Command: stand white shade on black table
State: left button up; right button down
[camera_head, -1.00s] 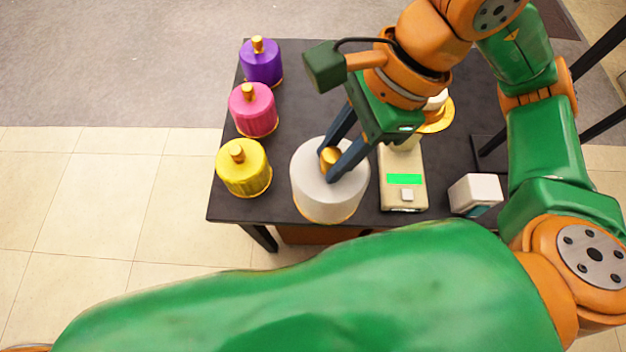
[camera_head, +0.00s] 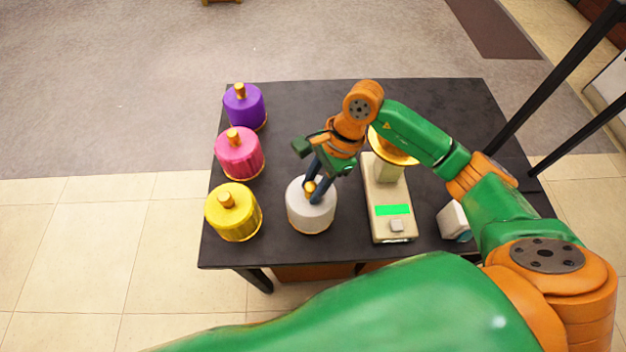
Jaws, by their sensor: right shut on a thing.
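The white shade (camera_head: 311,210), with a gold knob on top and a gold rim below, is upright at the front middle of the black table (camera_head: 300,115). My right gripper (camera_head: 315,190) is shut on its gold knob from above. The shade is at or very close to the tabletop; I cannot tell whether its rim touches. My left gripper is out of view.
Purple (camera_head: 245,106), pink (camera_head: 239,154) and yellow (camera_head: 233,215) shades stand along the table's left side. A beige scale (camera_head: 390,210) with a green display and gold pan is just right of the white shade. A white box (camera_head: 454,221) stands further right.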

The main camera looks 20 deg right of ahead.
jog(key=shift+f+b, duration=0.4)
jog(key=shift+b, duration=0.05)
jog(key=c, duration=0.6)
grip_release()
jog(key=shift+r, duration=0.1)
jog(key=shift+r, duration=0.1)
jog(key=shift+r+p, duration=0.35)
jog(key=shift+p, duration=0.2)
jog(key=b+v, duration=0.2)
jog(key=v, duration=0.9)
jog(key=shift+d+r+b, duration=0.15)
jog(key=shift+r+b, duration=0.15)
jog(key=shift+b, duration=0.1)
